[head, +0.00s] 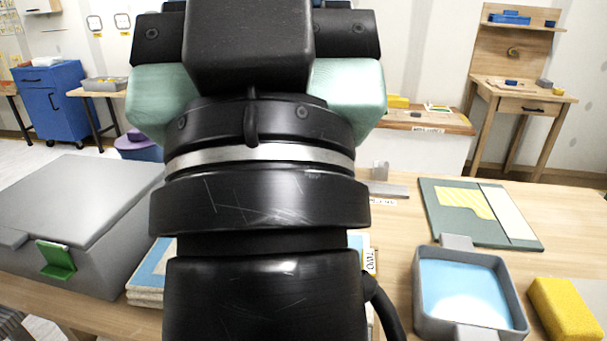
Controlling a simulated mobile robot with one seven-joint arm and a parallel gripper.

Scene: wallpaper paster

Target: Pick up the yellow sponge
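The yellow sponge (565,309) is a rectangular block at the bottom right of the head view, on the table just right of a grey tray. Its lower edge is close to the picture's bottom border. My gripper (257,95) is raised in the upper middle of the view, well to the left of the sponge and apart from it. Black links of my arm fill the middle of the picture. The fingertips are hidden behind the gripper's body, so I cannot see whether it is open or shut, or holds anything.
The grey tray (420,291) holds light blue content. Behind it lies a green board (455,225) with yellow-striped and cream pieces. A large grey box (75,205) with a green latch stands at left. Bare wooden table (575,220) shows at right. My arm hides the table's middle.

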